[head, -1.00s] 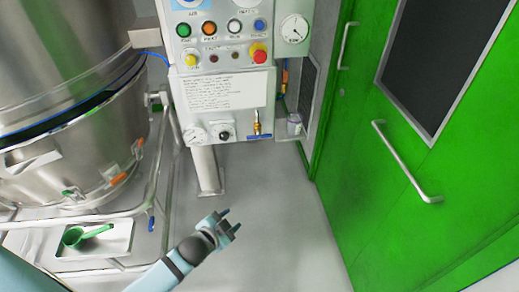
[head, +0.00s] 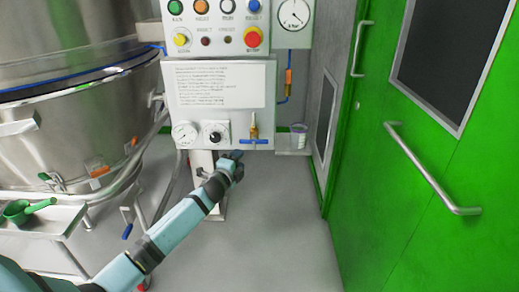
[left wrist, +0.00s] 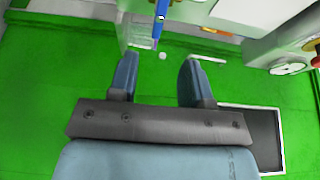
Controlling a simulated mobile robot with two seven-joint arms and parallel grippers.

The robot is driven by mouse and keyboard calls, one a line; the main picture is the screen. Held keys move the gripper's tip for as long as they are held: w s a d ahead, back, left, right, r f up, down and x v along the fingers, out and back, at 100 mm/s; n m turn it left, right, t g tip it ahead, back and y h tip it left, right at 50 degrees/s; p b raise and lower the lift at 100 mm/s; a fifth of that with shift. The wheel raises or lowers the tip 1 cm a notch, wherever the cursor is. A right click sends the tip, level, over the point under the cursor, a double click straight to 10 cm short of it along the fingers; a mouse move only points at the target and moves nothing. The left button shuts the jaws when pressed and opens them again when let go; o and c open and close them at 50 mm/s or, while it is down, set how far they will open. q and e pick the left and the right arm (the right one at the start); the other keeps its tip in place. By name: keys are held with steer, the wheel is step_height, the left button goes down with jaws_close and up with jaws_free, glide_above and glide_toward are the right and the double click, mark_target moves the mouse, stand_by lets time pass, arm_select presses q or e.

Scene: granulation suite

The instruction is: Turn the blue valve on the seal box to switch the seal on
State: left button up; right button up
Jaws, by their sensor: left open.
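The seal box (head: 176,112) is a pale panel with a text plate, a small gauge and a black knob on its lower front. The blue valve (head: 253,141) is a bar handle under a brass fitting at the box's lower right; the handle lies about level. My left gripper (head: 236,158) is open and empty, just below and slightly left of the valve, apart from it as far as I can tell. In the left wrist view a blue bar (left wrist: 162,10), which looks like the valve handle, lies beyond the gap between the open fingers (left wrist: 160,62). My right gripper is out of view.
A control panel (head: 214,28) with buttons and a red stop sits above the box. A small shelf with a clear cup (head: 299,137) is right of the valve. A green door (head: 400,190) stands at right, a steel vessel (head: 60,150) at left.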

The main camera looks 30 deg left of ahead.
mark_target(253, 143)
arm_select(q)
steer(key=w+b, duration=0.1)
steer(key=w, duration=0.3)
steer(key=w+a+b, duration=0.1)
steer(key=w, duration=0.3)
steer(key=w+a+b, duration=0.1)
steer(key=w+b, duration=0.1)
steer(key=w, duration=0.3)
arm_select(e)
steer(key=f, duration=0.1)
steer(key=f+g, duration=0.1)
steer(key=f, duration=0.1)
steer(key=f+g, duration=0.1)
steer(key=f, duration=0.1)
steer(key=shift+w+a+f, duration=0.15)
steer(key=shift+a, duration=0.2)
arm_select(q)
jaws_close()
